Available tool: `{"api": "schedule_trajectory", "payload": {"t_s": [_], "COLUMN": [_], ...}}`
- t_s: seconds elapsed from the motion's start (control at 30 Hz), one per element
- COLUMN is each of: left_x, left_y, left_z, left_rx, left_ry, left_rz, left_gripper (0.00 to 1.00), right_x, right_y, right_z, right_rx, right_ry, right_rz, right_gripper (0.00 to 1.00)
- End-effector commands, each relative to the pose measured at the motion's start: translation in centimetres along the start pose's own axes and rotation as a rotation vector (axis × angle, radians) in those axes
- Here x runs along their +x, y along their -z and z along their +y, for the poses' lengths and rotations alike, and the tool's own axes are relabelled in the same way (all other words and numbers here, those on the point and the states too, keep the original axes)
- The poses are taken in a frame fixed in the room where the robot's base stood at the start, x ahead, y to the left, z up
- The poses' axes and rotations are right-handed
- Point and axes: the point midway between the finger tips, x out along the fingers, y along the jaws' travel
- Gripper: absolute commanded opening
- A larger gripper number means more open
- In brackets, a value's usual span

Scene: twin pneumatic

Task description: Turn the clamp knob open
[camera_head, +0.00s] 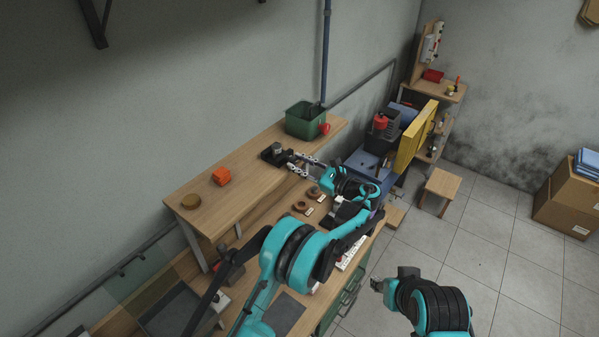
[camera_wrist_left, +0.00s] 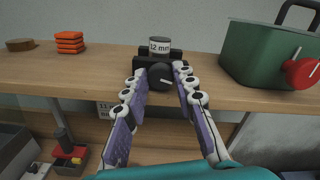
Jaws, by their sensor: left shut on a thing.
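The clamp (camera_head: 272,156) is a dark block on the raised wooden shelf in the head view. In the left wrist view the clamp (camera_wrist_left: 175,56) holds a grey cylinder labelled "12 mm" (camera_wrist_left: 160,46). The round black clamp knob (camera_wrist_left: 160,77) with a white mark faces me on its front. My left gripper (camera_head: 292,163) reaches the clamp from the front. In the left wrist view its two fingers (camera_wrist_left: 161,82) are shut on the knob, one on each side. The white mark points right, tilted slightly down. My right gripper (camera_head: 378,285) hangs over the floor, its jaw state unclear.
A green bin (camera_head: 304,120) with a red knob or cup at its side stands right of the clamp. An orange stack (camera_head: 221,176) and a round brown piece (camera_head: 191,201) lie to the left. The shelf between clamp and orange stack is clear.

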Motion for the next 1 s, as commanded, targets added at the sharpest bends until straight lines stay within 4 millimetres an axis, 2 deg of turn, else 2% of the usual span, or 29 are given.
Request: {"api": "schedule_trajectory", "payload": {"t_s": [0.1,0.43,0.47,0.5,0.53,0.87,1.0], "left_x": [0.0,0.0,0.0,0.0,0.0,-0.3,-2.0], "left_y": [0.2,-0.1,-0.1,-0.1,-0.1,0.0,0.0], "left_z": [0.1,0.0,0.0,0.0,0.0,0.0,-0.1], "left_rx": [-0.052,-0.064,-0.064,-0.063,-0.063,-0.063,-0.063], "left_ry": [-0.001,-0.001,-0.001,-0.001,-0.001,-0.001,0.002], "left_rz": [0.001,0.001,0.001,0.001,0.001,0.001,0.002], "left_gripper": [0.0,0.0,0.34,0.45,0.47,0.47,0.47], "right_x": [0.8,0.7,0.7,0.7,0.7,0.7,0.7], "right_y": [-0.5,-0.4,-0.4,-0.4,-0.4,-0.5,-0.5], "right_z": [0.0,0.0,0.0,0.0,0.0,0.0,0.0], "right_rx": [0.0,0.0,0.0,0.0,0.0,0.0,0.0], "right_ry": [0.0,0.0,0.0,0.0,0.0,0.0,0.0], "right_rz": [0.0,0.0,0.0,0.0,0.0,0.0,0.0], "right_gripper": [0.4,0.4,0.4,0.4,0.4,0.4,0.4]}}
